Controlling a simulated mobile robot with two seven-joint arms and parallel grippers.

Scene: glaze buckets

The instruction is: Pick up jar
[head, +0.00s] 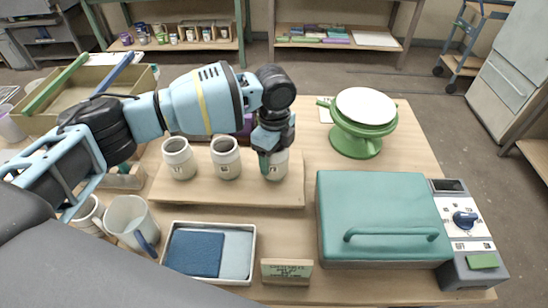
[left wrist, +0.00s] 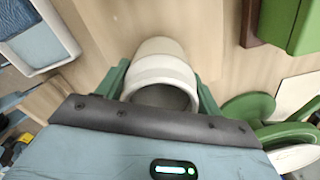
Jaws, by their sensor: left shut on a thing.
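A white-grey jar (head: 278,170) stands at the right end of a row of three on a low wooden board (head: 240,196). My left gripper (head: 269,163) reaches down over it and is shut on it, hiding part of its top. In the left wrist view the same jar (left wrist: 162,68) sits between the two green fingers, its open mouth facing the gripper. Two similar jars, the middle one (head: 226,158) and the left one (head: 179,158), stand on the board to the left. I cannot tell whether the held jar touches the board. My right gripper is not in view.
A green turntable with a white top (head: 366,106) stands behind right. A teal lidded box (head: 378,205) is at the right. In front are a white tray with blue cloths (head: 250,230), a small sign (head: 286,272) and a pitcher (head: 128,218). A wooden crate (head: 85,85) is back left.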

